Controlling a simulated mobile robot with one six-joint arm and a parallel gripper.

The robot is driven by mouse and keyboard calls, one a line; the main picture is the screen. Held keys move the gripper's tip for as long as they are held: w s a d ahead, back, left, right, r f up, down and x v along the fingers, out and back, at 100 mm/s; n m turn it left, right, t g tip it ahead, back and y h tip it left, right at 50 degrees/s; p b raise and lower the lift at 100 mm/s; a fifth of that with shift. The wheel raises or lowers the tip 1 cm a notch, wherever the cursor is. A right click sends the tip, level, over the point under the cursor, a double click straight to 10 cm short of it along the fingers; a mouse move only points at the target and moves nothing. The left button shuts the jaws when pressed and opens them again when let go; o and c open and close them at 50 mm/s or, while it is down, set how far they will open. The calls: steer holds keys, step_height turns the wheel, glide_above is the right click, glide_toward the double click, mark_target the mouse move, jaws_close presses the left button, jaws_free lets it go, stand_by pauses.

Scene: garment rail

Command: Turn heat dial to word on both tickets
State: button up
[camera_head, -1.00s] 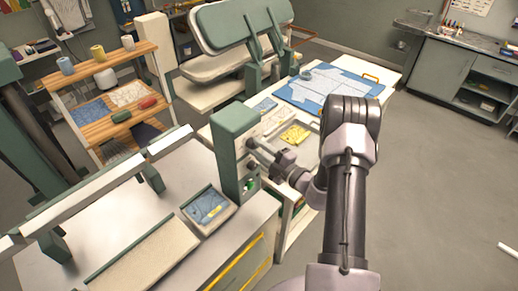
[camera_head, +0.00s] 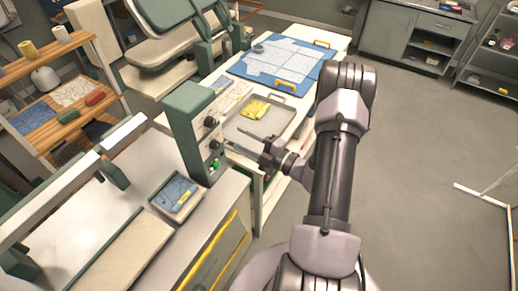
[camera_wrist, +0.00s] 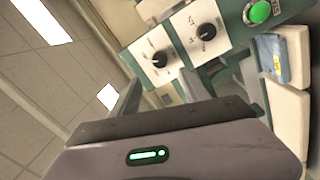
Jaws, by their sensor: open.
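A green control box (camera_head: 184,110) carries two black dials, an upper one (camera_head: 211,122) and a lower one (camera_head: 214,144). In the wrist view, the dials (camera_wrist: 160,59) (camera_wrist: 206,32) sit on pale faces with markings too small to read, so I cannot tell which is the heat dial. My gripper (camera_head: 235,147) is open and empty, facing the panel close to the lower dial; contact is not visible. Its fingers (camera_wrist: 160,92) point toward the panel in the wrist view. I cannot make out either ticket. A yellow folded cloth (camera_head: 255,107) lies in a grey tray (camera_head: 240,128).
A green button (camera_wrist: 260,12) sits beside the dials. A blue cloth (camera_head: 176,193) lies in a small tray on the left bench. A blue mat (camera_head: 318,72) with pale pattern pieces lies behind. A wooden shelf (camera_head: 50,92) stands left. Floor at right is mostly clear.

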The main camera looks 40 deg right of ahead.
steer(key=v, duration=0.7)
steer(key=shift+s, duration=0.3)
steer(key=s+a+f+n+g+y+b, duration=0.1)
steer(key=s+a+n+g+y+b, duration=0.15)
steer(key=a+n+g+b, duration=0.7)
steer(key=s+a+n+g+y+b, duration=0.1)
steer(key=a+n+g+y+b, duration=0.3)
steer(key=a+n, duration=1)
steer(key=s+a+f+n+t+h+b, duration=0.1)
steer(key=s+n+h+b, duration=0.4)
steer(key=n, duration=0.8)
steer(key=s+a+f+n+h+b, duration=0.1)
steer(key=s+f+n+h+b, duration=0.3)
steer(key=n+b, duration=0.4)
steer(key=s+n+h, duration=0.1)
steer(key=n, duration=0.4)
steer(key=shift+f+t, duration=0.2)
steer(key=shift+t, duration=0.15)
